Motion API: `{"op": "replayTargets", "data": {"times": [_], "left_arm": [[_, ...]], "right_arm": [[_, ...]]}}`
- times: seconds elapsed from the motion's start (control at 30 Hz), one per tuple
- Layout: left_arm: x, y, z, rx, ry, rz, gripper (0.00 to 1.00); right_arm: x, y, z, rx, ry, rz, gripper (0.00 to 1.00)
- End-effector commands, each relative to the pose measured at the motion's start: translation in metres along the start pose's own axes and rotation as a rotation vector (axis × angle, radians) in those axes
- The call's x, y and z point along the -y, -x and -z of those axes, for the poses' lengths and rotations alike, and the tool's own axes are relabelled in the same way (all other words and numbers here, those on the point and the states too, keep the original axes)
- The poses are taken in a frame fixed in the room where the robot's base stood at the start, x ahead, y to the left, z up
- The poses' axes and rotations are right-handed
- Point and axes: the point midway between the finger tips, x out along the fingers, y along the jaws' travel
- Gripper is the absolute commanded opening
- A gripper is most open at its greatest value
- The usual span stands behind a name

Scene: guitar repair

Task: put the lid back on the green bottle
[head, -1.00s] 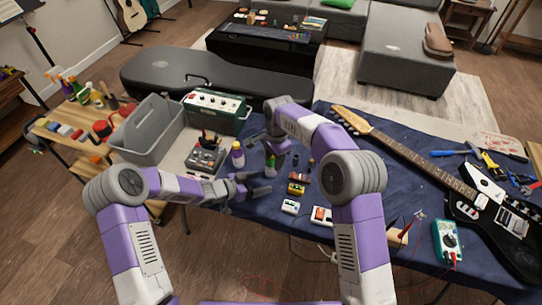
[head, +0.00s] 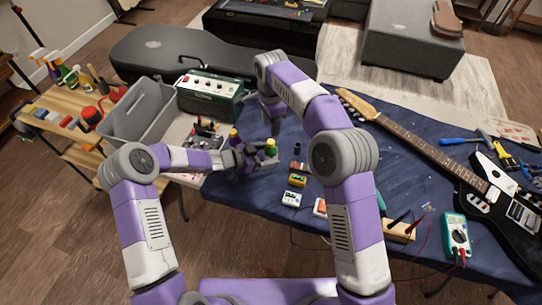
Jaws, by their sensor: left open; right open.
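The green bottle (head: 271,145) stands on the blue cloth, its lower part hidden by my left gripper. My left gripper (head: 262,160) is open and low over the cloth, its fingers right at the bottle; I cannot tell whether they touch it. My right gripper (head: 272,116) points down just behind the bottle, open, its fingertips partly hidden. A small dark cylinder (head: 297,148), possibly the lid, stands on the cloth to the right of the bottle.
A bottle with a yellow top (head: 234,134) stands just left of my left gripper. Small pedals (head: 297,180) sit in front on the cloth. A green amplifier (head: 210,94) and grey bin (head: 142,112) are at left, and a black guitar (head: 500,190) at right.

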Motion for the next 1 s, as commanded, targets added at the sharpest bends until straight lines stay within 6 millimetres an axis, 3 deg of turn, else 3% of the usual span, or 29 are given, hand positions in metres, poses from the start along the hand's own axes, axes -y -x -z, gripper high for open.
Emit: {"op": "replayTargets", "data": {"times": [0.1, 0.3, 0.63, 1.0], "left_arm": [[0.0, -0.019, 0.0, -0.001, 0.0, -0.001, 0.79], [0.0, -0.036, 0.0, -0.001, 0.001, 0.0, 0.79], [0.0, -0.038, 0.0, 0.0, 0.0, 0.001, 0.79], [0.0, -0.038, 0.0, 0.0, 0.0, 0.001, 0.22]], "right_arm": [[0.0, 0.0, 0.0, 0.0, 0.0, 0.0, 0.48], [0.0, 0.0, 0.0, 0.0, 0.001, 0.0, 0.48], [0.0, 0.0, 0.0, 0.0, 0.001, 0.0, 0.48], [0.0, 0.0, 0.0, 0.0, 0.001, 0.0, 0.48]]}}
